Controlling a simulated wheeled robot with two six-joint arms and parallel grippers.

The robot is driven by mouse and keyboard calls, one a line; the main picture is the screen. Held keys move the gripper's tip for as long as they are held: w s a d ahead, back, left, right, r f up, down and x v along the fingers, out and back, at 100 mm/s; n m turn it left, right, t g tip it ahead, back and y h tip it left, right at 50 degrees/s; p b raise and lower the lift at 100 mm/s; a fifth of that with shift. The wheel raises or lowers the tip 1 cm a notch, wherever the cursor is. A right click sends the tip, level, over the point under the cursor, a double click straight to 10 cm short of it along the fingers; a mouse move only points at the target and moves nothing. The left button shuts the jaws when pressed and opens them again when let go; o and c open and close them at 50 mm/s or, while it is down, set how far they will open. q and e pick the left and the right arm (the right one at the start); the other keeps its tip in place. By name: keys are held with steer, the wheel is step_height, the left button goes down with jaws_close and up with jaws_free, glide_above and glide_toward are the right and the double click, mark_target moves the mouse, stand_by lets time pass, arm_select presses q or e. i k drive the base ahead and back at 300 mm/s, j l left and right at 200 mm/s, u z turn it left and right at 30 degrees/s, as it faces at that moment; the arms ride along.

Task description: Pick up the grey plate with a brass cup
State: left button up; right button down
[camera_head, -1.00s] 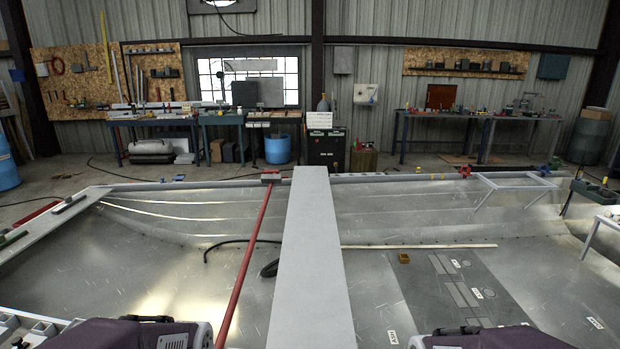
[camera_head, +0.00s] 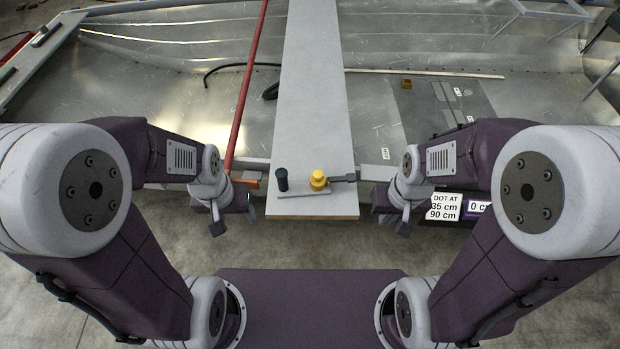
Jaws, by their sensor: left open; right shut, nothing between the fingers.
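The grey plate (camera_head: 300,194) is a small flat strip lying on the near end of the long grey plank. A yellow brass cup (camera_head: 318,177) stands on its right part, and a dark knob-like piece (camera_head: 282,181) stands at its left end. A dark tab sticks out to the right of the cup. My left gripper (camera_head: 234,217) is open and empty, left of the plank and apart from the plate. My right gripper (camera_head: 391,217) is shut and empty, right of the plank and apart from the plate. My wrists partly hide the fingers.
The grey plank (camera_head: 315,90) runs away from me across the metal hull (camera_head: 190,90). A red bar (camera_head: 250,95) slopes along its left. A label sign (camera_head: 445,207) stands beyond my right gripper.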

mark_target(285, 187)
steer(key=j+z, duration=0.15)
steer(key=j, duration=0.45)
steer(key=j+z, duration=0.2)
steer(key=j, duration=0.35)
steer(key=k+j+z, duration=0.15)
steer(key=j, duration=0.45)
steer(key=k+j+z, duration=0.15)
steer(key=j, duration=0.4)
